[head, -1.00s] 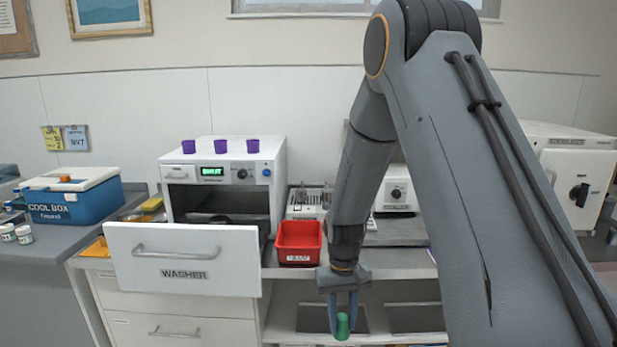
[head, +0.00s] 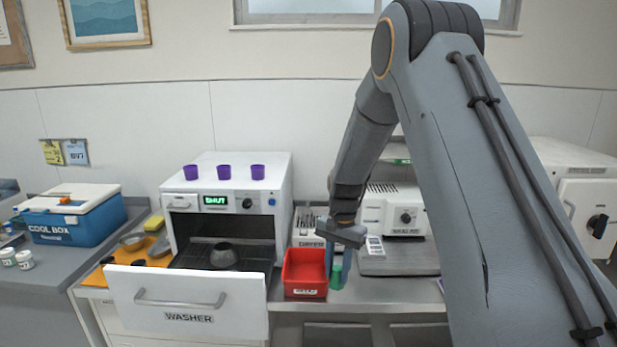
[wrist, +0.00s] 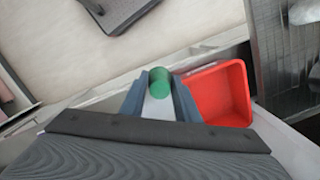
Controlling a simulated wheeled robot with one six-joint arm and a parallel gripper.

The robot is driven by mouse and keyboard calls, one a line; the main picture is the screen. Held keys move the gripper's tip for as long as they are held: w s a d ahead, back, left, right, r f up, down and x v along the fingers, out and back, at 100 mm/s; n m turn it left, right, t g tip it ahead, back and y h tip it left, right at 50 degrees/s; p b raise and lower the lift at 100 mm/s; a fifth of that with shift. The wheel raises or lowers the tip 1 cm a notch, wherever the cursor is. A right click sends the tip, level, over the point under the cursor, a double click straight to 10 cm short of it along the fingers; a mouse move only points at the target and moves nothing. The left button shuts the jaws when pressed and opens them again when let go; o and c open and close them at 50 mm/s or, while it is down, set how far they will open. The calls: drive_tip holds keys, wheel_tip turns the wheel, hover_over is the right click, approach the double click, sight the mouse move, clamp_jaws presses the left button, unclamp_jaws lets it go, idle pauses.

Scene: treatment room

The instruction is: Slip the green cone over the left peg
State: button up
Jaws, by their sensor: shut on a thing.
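The green cone (head: 336,277) is held in my gripper (head: 338,272), in front of the counter and just right of the red bin. In the wrist view the cone (wrist: 160,84) sits between the two fingertips of my gripper (wrist: 158,90), which are shut on it. A pale rack (head: 304,226) with upright metal pegs stands on the counter behind the red bin. My wrist hides its right part, so I cannot make out each peg clearly.
The red bin (head: 304,290) is close left of the cone. The washer's white drawer (head: 185,302) stands open, with a dark bowl (head: 223,256) behind it. A white device (head: 397,212) and a grey plate (head: 400,262) stand to the right.

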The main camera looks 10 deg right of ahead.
drive_tip(key=w+r+m+t, duration=0.2)
drive_tip(key=w+r+m, duration=1.3)
drive_tip(key=m, duration=0.4)
drive_tip(key=shift+w+r+m, duration=0.3)
drive_tip(key=shift+w+m, duration=0.1)
drive_tip(key=shift+w, duration=0.4)
drive_tip(key=shift+w, duration=0.2)
